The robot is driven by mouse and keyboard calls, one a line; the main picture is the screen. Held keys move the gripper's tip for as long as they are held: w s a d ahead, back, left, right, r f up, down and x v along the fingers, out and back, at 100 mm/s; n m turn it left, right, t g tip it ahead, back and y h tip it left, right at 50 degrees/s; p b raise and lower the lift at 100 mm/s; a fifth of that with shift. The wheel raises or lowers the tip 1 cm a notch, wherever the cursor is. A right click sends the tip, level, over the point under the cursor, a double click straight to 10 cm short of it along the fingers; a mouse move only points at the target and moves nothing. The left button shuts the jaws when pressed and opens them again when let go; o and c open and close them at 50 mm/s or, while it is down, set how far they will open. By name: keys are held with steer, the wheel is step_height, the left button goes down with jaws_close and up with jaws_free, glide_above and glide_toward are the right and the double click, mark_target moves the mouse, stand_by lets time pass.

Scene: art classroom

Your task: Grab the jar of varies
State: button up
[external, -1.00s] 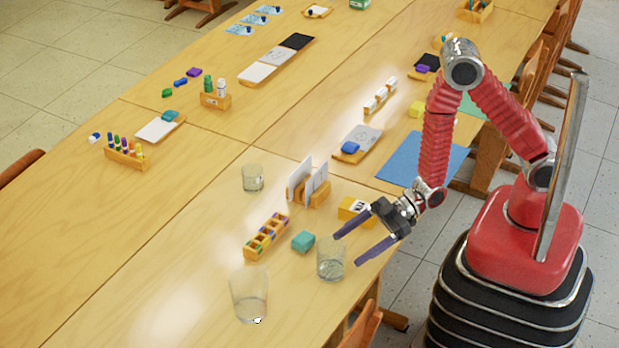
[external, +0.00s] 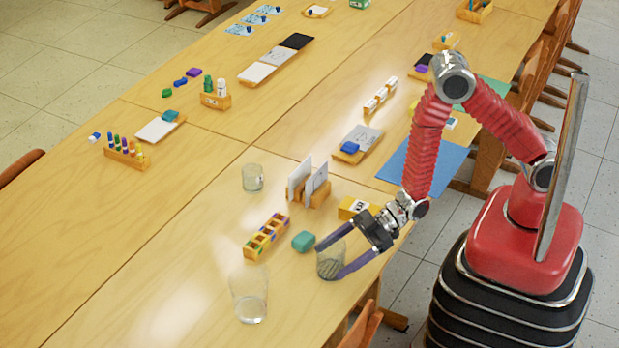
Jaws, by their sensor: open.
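Three clear glass jars stand on the wooden table. One jar (external: 329,264) is near the right edge, beside the teal block. A larger jar (external: 249,297) is at the front, and a smaller jar (external: 252,178) is farther back at the left. None shows a readable label. My gripper (external: 327,261) is open, with its two dark purple fingers around the jar near the right edge, one at its far side and one at its near side. Whether the fingers touch the glass cannot be told.
A teal block (external: 303,241) sits just left of the jar. A yellow box (external: 357,208) and a wooden holder with white cards (external: 308,190) stand behind. A wooden rack (external: 266,237) with small coloured items lies left.

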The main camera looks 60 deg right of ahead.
steer(key=shift+x, duration=0.8)
steer(key=shift+c, duration=0.4)
steer(key=c, duration=1.2)
steer(key=shift+o, duration=0.2)
steer(key=shift+r, duration=0.2)
step_height(320, 180, up, 10)
steer(key=shift+f, duration=0.25)
steer(key=shift+r, duration=0.1)
stand_by(0.6)
